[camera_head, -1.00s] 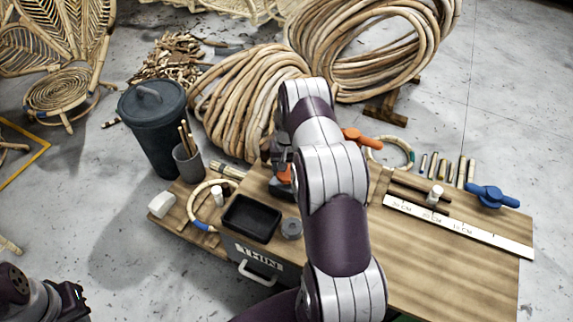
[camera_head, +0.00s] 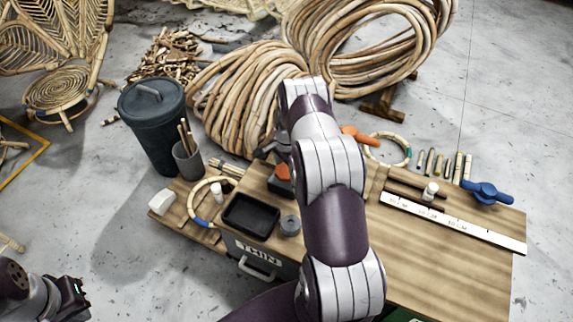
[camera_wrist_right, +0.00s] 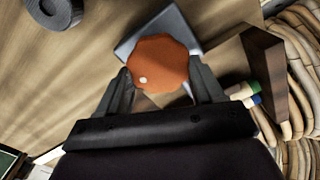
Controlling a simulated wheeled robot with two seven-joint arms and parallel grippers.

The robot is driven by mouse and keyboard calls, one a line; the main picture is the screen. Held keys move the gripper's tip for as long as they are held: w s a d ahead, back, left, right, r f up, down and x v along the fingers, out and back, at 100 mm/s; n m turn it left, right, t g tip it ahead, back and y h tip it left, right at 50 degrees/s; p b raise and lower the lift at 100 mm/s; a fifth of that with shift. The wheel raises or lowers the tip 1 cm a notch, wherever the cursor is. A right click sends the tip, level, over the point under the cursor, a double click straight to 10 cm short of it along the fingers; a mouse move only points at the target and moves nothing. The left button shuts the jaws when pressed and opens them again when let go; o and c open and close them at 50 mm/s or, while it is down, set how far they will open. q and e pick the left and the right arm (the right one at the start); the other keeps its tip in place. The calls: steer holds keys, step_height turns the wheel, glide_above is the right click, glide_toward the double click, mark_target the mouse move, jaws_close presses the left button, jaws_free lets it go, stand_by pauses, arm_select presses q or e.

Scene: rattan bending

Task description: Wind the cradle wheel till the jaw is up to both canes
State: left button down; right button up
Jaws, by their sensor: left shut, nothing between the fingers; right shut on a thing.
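The orange eight-sided wheel (camera_wrist_right: 158,64) has a pale dot on its face and sits on a grey block (camera_wrist_right: 188,24) in the right wrist view. My right gripper (camera_wrist_right: 163,78) is shut on the wheel, a finger on either side. In the head view the wheel (camera_head: 283,172) shows just left of my right arm, which hides much around it. In the right wrist view, cane ends with green and blue bands (camera_wrist_right: 247,95) lie beside a dark wooden block (camera_wrist_right: 265,72); I cannot tell whether they touch. My left gripper (camera_head: 76,300) is shut and empty, off the bench at lower left.
A black tray (camera_head: 250,217), a grey roll (camera_head: 290,224) and a ring of cane (camera_head: 197,203) lie left on the bench. A ruler (camera_head: 455,224) and a blue-handled clamp (camera_head: 487,191) are at right. A dark bin (camera_head: 155,125) and cane coils (camera_head: 245,100) stand behind.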

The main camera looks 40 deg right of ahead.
mark_target(287, 170)
steer(key=shift+m, duration=1.9)
steer(key=o, duration=1)
steer(key=shift+o, duration=0.2)
step_height(287, 170, up, 13)
steer(key=p, duration=0.3)
steer(key=shift+f, duration=0.1)
